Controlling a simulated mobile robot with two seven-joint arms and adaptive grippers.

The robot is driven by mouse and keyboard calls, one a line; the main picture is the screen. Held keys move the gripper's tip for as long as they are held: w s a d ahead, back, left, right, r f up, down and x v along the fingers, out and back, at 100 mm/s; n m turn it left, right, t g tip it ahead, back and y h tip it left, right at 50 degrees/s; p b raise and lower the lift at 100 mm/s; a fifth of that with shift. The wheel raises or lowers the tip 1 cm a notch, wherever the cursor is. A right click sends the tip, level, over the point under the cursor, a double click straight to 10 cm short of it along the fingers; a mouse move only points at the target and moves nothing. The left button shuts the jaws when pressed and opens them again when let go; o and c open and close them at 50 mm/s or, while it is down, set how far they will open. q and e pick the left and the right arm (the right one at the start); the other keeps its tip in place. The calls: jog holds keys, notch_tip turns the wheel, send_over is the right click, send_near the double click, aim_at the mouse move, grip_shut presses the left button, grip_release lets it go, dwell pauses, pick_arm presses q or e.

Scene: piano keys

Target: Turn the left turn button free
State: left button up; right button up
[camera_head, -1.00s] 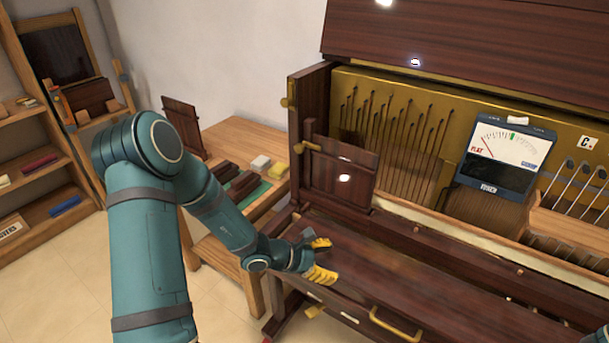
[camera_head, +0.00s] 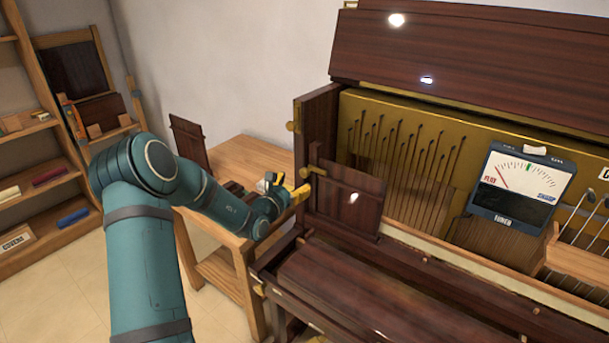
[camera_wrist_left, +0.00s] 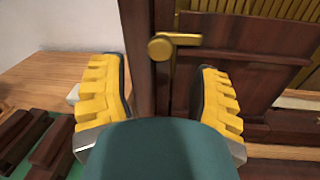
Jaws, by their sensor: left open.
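The left turn button (camera_head: 313,171) is a brass piece with a round head and a short bar. It sits on the dark upright at the left of the piano, its bar reaching right across the top of a small dark wooden panel (camera_head: 345,200). In the left wrist view the button (camera_wrist_left: 162,47) lies ahead, between my finger lines, its bar roughly level. My left gripper (camera_head: 289,186) is open and empty just left of and below the button; its yellow fingers (camera_wrist_left: 158,72) stand apart on either side of the upright. I see no contact. My right gripper is out of view.
A wooden table (camera_head: 240,158) with dark blocks stands behind my left arm. A tuner (camera_head: 520,188) is at the right. The piano's lower dark cover (camera_head: 390,290) extends below the panel.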

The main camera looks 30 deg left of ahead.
aim_at(303, 174)
pick_arm(q)
jog(key=w, duration=0.6)
jog(key=shift+w+a+b, duration=0.1)
jog(key=shift+w+b, duration=0.2)
jog(key=shift+w, duration=0.05)
grip_shut()
